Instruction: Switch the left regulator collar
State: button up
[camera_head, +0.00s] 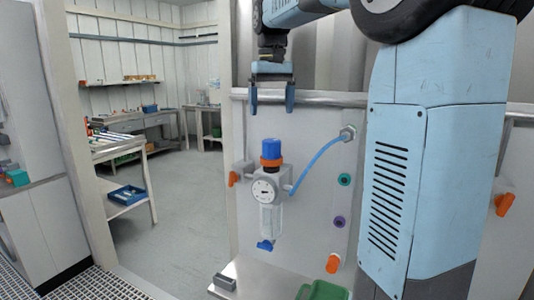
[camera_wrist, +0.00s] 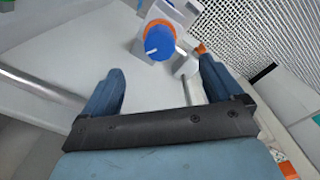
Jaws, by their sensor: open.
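The left regulator (camera_head: 268,195) is mounted on the pale panel, with a round gauge, a clear bowl below and a blue knob (camera_head: 271,147) on top. Its orange collar (camera_head: 271,162) sits just under the knob. In the wrist view the blue knob (camera_wrist: 158,43) is seen from above, with the orange collar (camera_wrist: 170,26) partly hidden around it. My gripper (camera_head: 271,108) points down above the knob, open and empty, with a clear gap between fingertips and knob. In the wrist view the open fingers (camera_wrist: 163,80) stand apart, with the knob beyond them.
A blue hose (camera_head: 316,163) runs from the regulator to a panel fitting. Orange handles (camera_head: 233,179) (camera_head: 333,263) stick out beside and below right. Green (camera_head: 344,180) and purple (camera_head: 339,222) ports are at right. A green bin (camera_head: 324,290) stands below. A metal rail (camera_head: 330,98) tops the panel.

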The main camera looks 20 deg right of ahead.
aim_at(271, 152)
jog(key=f, duration=1.3)
jog(key=shift+w+d+f, duration=0.1)
jog(key=shift+w+f, duration=0.2)
jog(key=shift+w, duration=0.05)
